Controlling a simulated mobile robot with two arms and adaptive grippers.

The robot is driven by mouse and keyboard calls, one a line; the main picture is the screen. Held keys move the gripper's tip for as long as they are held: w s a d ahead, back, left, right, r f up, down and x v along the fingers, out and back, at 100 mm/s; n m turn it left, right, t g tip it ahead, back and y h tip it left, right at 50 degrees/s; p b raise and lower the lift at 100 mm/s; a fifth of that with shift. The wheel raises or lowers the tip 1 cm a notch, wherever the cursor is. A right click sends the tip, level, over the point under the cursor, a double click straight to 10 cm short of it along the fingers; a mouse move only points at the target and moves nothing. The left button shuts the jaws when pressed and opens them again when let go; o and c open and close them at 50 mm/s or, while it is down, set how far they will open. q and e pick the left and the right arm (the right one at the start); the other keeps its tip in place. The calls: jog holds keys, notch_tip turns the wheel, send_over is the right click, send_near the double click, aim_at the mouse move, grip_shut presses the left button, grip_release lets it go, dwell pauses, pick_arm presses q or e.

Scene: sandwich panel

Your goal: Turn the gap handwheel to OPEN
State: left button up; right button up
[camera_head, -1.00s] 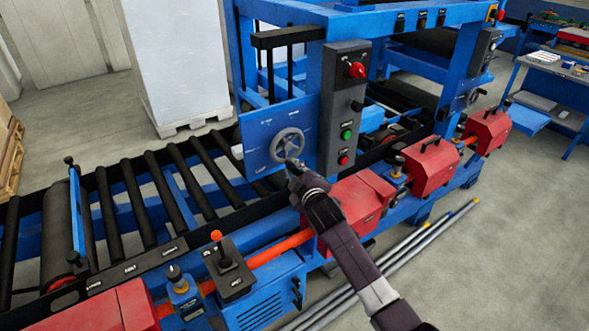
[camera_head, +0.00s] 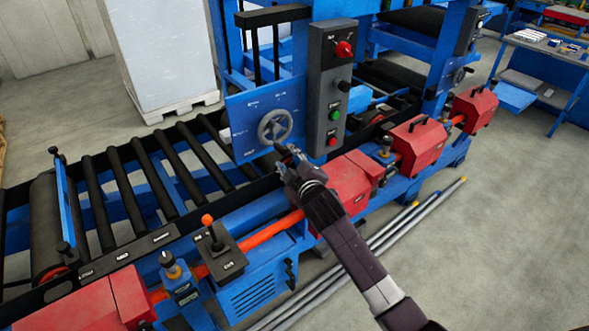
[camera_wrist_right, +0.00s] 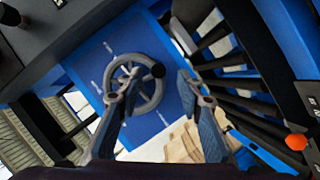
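The gap handwheel (camera_head: 275,127) is a grey spoked wheel on a blue panel (camera_head: 243,108) with small white labels. The labels are too small to read. In the right wrist view the wheel (camera_wrist_right: 157,93) has a dark knob (camera_wrist_right: 157,71) on its rim. My right gripper (camera_head: 291,153) is just below and right of the wheel in the head view. In the wrist view its fingers (camera_wrist_right: 160,84) are spread, with nothing between them held; the left finger overlaps the wheel, and contact cannot be told. My left gripper is not in view.
A grey control box (camera_head: 330,90) with a red knob and green and red buttons stands right of the wheel. Black rollers (camera_head: 120,180) lie left. Red housings (camera_head: 417,145) and a joystick box (camera_head: 222,258) line the front.

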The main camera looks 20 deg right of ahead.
jog(key=v, duration=0.7)
jog(key=shift+f, duration=0.2)
